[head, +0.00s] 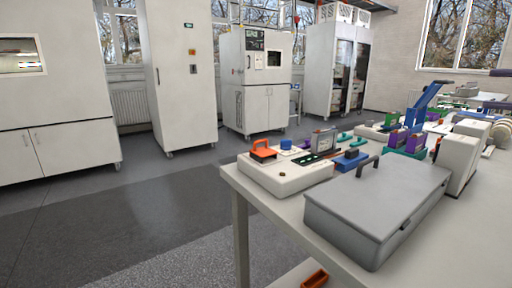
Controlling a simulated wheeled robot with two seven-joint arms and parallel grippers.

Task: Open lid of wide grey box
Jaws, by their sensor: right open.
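The wide grey box (340,232) stands on the near part of the white table. Its flat grey lid (385,195) is shut. A dark grey handle (367,165) stands up at the lid's far left edge, and a small dark latch (405,224) shows on the right side. My right gripper (501,72) shows only as a small dark part at the right edge, far from the box and touching nothing I can make out. My left gripper is not in view.
A white unit (285,180) with an orange handle (263,150) sits left of the box. A white device (457,162) stands close on its right. A blue lever (424,102) and purple-and-green holders are behind. The table's front right (455,240) is clear.

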